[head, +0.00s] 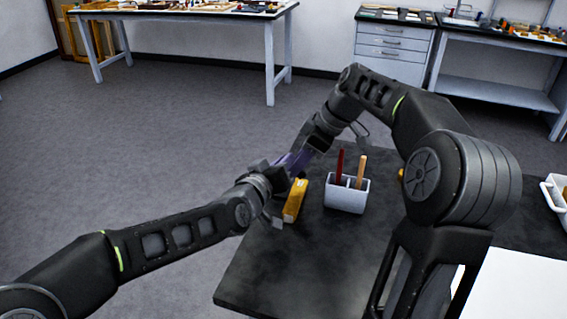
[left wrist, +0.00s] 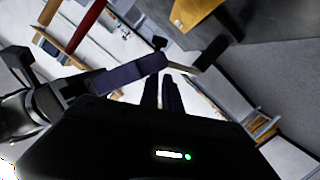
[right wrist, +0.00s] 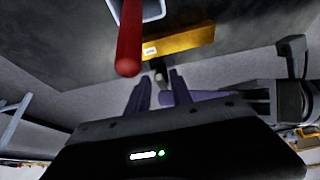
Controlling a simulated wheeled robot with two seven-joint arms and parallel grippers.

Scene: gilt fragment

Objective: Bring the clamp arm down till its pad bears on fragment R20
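A yellow-gold block with a small white label (head: 295,201) lies at the far left of the dark table; I take it for fragment R20, but the label is unreadable. It also shows in the right wrist view (right wrist: 180,42) and left wrist view (left wrist: 192,10). My right gripper (head: 290,163) has purple fingers, parted in its wrist view (right wrist: 160,88). My left gripper (left wrist: 164,80) is close beside it, with a narrow finger gap; contact is unclear. A dark bar with a pale end (left wrist: 212,52) may be the clamp arm. The pad is not clearly visible.
A white holder (head: 345,197) with red and wooden handles stands right of the block, close to my right gripper. A white tray (head: 556,195) is at the right edge. The dark table (head: 290,265) is bare in front of the block.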

